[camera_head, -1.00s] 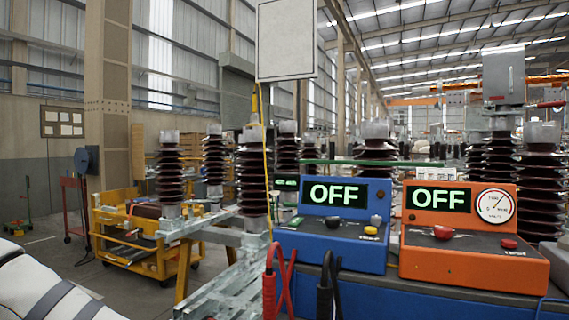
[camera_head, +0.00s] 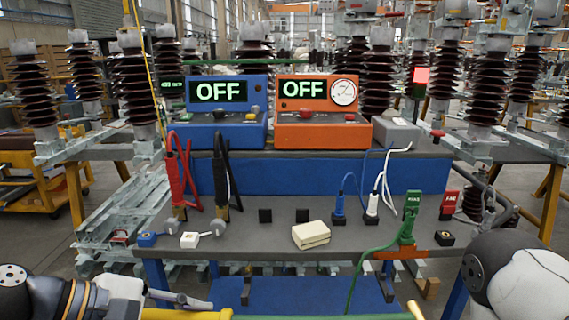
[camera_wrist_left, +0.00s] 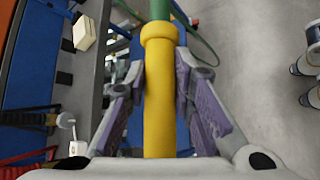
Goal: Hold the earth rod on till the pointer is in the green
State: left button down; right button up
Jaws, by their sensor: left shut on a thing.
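The earth rod (camera_head: 187,314) lies across the bottom edge of the head view, with a yellow handle and a green length to its right. In the left wrist view its yellow handle (camera_wrist_left: 158,95) runs between the fingers, with a collar below the green part. My left gripper (camera_wrist_left: 159,100) is shut on the handle. The round dial (camera_head: 344,92) is on the orange box (camera_head: 322,131); its pointer is too small to read against the coloured band. My right arm shows at lower right; its gripper is not in view.
A blue box (camera_head: 214,131) beside the orange one also shows OFF. A green clamp (camera_head: 410,215) with a green cable stands at right. A cream block (camera_head: 310,235) lies mid-bench. A red light (camera_head: 421,75) shows behind.

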pick_arm(q)
jog(key=shift+r, duration=0.1)
jog(key=w+a+r+n+t+y, duration=0.4)
jog(key=w+r+n+y, duration=0.3)
jog(key=n, duration=0.5)
jog(key=shift+w+a+r+t+y, duration=0.15)
jog(key=shift+w+r+t+y, duration=0.1)
jog(key=shift+r+t+y, duration=0.8)
jog(key=shift+g, duration=0.25)
